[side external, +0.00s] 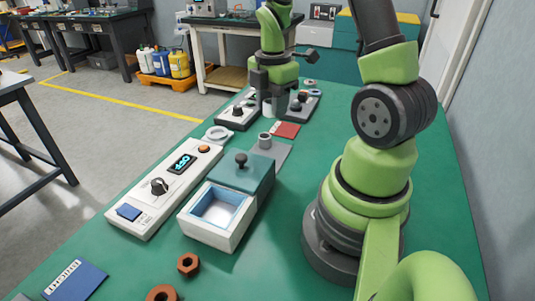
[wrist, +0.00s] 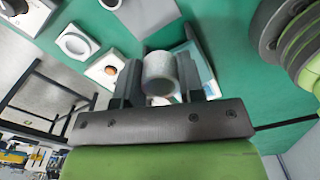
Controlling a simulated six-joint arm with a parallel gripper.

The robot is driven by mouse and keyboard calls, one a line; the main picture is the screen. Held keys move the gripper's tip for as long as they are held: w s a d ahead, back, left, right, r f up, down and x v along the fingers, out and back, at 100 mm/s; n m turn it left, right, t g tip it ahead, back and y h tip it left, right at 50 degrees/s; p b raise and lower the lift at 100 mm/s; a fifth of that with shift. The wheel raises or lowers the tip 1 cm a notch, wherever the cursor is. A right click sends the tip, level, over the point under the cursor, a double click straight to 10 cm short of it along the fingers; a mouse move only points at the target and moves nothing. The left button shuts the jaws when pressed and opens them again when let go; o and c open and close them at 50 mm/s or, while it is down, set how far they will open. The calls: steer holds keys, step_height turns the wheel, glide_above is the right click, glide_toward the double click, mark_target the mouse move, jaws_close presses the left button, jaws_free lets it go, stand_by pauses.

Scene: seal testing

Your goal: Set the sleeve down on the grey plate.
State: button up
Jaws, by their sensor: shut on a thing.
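My gripper (side external: 268,92) is at the far end of the bench, pointing down. It is shut on a pale, hollow sleeve (wrist: 158,75), which sits between the two dark fingers in the wrist view. In the side view the sleeve (side external: 267,106) is small and partly hidden by the fingers. The grey plate (side external: 283,153) lies on the green bench, nearer the camera than my gripper and partly hidden by the teal-lidded box. A short grey hollow cylinder (side external: 265,141) stands at the plate. I cannot tell the exact gap between sleeve and bench.
The teal-lidded box (side external: 242,172) and a long white control panel (side external: 165,188) stand nearer the camera. A red card (side external: 286,130) and a pale ring (side external: 218,133) lie near the plate. Small knobbed units (side external: 238,110) flank my gripper. Brown nuts (side external: 188,264) lie in front.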

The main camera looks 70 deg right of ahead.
mark_target(271, 155)
step_height(271, 155, down, 14)
steer(key=shift+r, duration=0.15)
stand_by(0.5)
steer(key=o, duration=1)
steer(key=shift+c, duration=0.2)
